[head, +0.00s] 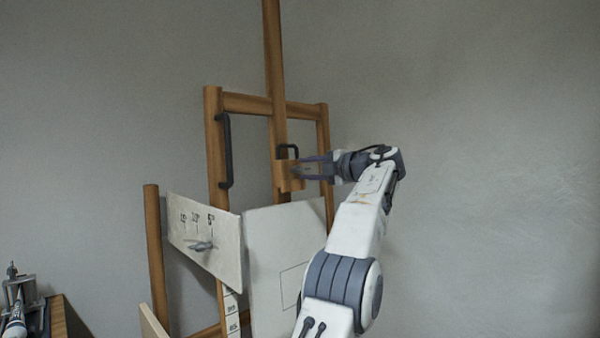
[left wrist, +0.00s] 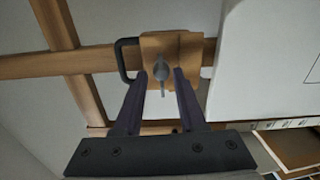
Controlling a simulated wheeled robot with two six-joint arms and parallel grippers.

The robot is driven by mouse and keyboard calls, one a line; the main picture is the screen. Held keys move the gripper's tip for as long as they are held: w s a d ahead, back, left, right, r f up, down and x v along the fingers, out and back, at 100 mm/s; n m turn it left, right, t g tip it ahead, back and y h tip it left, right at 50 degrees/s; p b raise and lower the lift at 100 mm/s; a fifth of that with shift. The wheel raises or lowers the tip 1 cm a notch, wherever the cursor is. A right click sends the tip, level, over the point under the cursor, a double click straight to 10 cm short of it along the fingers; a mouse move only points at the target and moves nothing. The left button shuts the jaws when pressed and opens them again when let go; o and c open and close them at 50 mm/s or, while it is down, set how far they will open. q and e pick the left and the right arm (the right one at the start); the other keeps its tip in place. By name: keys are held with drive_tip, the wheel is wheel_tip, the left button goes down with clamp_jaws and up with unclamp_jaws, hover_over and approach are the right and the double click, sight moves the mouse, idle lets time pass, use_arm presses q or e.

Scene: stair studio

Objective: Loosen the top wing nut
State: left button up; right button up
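The top wing nut (left wrist: 160,72) is grey and sits on the face of a wooden block (left wrist: 190,48) on the easel's mast. One wing points down the picture in the left wrist view. The block also shows in the head view (head: 284,186). My left gripper (left wrist: 161,76) is open in front of the block, with the nut between its two dark fingertips. I see gaps on both sides and cannot tell any contact. In the head view my left gripper (head: 304,167) partly covers the block and hides most of the nut. My right gripper is in neither view.
A black handle (head: 288,151) is on the block and a longer one (head: 225,150) on the left post. A white canvas (head: 285,235) stands below. A marked panel (head: 230,268) with a grey lever (head: 202,246) is at left. Open wall lies right.

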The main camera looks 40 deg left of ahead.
sight(303, 169)
use_arm(q)
drive_tip(key=shift+s+d+b, duration=0.1)
drive_tip(key=shift+d+b, duration=0.5)
drive_tip(key=shift+d, duration=1.2)
drive_tip(key=shift+s+d+r, duration=0.1)
drive_tip(key=shift+d, duration=0.5)
drive_tip(key=shift+s+d+r, duration=0.1)
drive_tip(key=shift+d, duration=0.5)
